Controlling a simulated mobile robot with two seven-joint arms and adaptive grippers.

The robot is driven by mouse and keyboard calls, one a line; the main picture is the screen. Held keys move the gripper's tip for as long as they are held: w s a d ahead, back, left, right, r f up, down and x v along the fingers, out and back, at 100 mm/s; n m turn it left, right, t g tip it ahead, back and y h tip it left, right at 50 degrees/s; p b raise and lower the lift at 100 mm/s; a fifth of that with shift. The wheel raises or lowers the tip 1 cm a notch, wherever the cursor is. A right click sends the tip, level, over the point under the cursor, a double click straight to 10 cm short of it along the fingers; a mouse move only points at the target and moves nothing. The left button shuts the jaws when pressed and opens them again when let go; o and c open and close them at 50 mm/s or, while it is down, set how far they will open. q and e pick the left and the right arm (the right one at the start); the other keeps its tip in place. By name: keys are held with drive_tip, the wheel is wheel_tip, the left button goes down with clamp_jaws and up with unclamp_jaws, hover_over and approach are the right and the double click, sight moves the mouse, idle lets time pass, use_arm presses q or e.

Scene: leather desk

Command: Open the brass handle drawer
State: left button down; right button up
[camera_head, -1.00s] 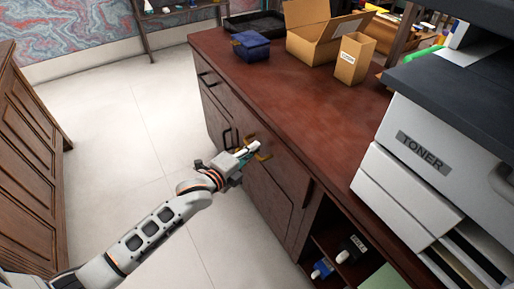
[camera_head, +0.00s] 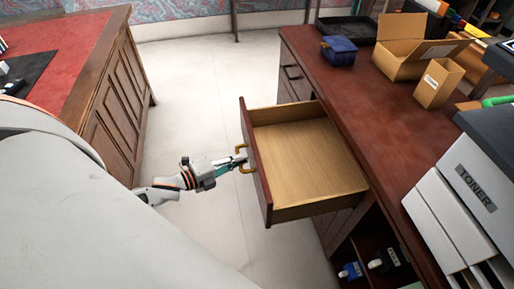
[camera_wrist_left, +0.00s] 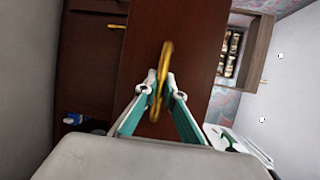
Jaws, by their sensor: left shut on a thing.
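The brass handle drawer (camera_head: 305,160) is pulled well out of the dark wood desk (camera_head: 345,100). Its pale wooden inside is empty. The brass handle (camera_head: 243,158) is on the drawer front, and in the left wrist view the handle (camera_wrist_left: 167,60) stands between the fingertips. My left gripper (camera_head: 236,162) is shut on the handle from the left; its two fingers (camera_wrist_left: 162,95) meet around it in the left wrist view. My right gripper is not in view.
On the desk top are a blue box (camera_head: 338,50), an open cardboard box (camera_head: 405,58) and a small carton (camera_head: 438,84). A toner printer (camera_head: 470,190) stands at the right. A wooden cabinet (camera_head: 120,100) is at the left, with clear floor (camera_head: 195,85) between.

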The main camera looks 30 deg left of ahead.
use_arm(q)
drive_tip(key=shift+s+a, duration=0.75)
drive_tip(key=shift+a, duration=0.05)
drive_tip(key=c, duration=2.1)
unclamp_jaws()
drive_tip(key=shift+c, duration=0.2)
drive_tip(key=v, duration=1.2)
